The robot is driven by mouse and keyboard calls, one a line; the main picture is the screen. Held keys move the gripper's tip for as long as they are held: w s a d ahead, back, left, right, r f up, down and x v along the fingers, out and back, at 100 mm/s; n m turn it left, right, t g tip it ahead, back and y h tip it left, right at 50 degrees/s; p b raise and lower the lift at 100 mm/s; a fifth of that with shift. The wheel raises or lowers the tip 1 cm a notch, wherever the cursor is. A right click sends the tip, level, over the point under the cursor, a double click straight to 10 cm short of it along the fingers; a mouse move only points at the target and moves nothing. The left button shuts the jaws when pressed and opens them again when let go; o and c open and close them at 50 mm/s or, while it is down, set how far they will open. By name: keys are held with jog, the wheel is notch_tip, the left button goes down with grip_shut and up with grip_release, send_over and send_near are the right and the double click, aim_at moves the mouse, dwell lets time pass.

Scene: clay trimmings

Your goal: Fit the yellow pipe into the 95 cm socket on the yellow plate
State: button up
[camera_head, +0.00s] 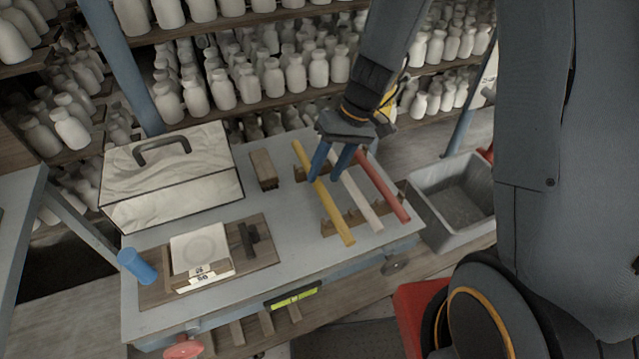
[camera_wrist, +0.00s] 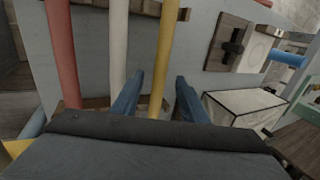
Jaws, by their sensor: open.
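The yellow pipe (camera_head: 335,220) lies on the table across two notched wooden rests, left of a white pipe and a red pipe. It also shows in the wrist view (camera_wrist: 166,45). My gripper (camera_head: 326,180) is open and empty, pointing down over the pipe's far half. In the wrist view, the yellow pipe runs between the two blue fingers (camera_wrist: 159,78), without clear contact; how far above it they are is hard to tell. A yellow patch (camera_head: 388,103) shows partly hidden behind my wrist. I cannot tell whether it is the yellow plate. No socket is discernible.
The white pipe (camera_head: 360,197) and red pipe (camera_head: 383,186) lie close beside the yellow one. A pale box with a handle (camera_head: 170,180), a wooden block (camera_head: 263,169) and a board (camera_head: 262,259) occupy the left. A grey bin (camera_head: 415,205) stands right; shelves of bottles behind.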

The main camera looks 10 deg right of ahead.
jog(key=shift+x, duration=1.15)
grip_shut()
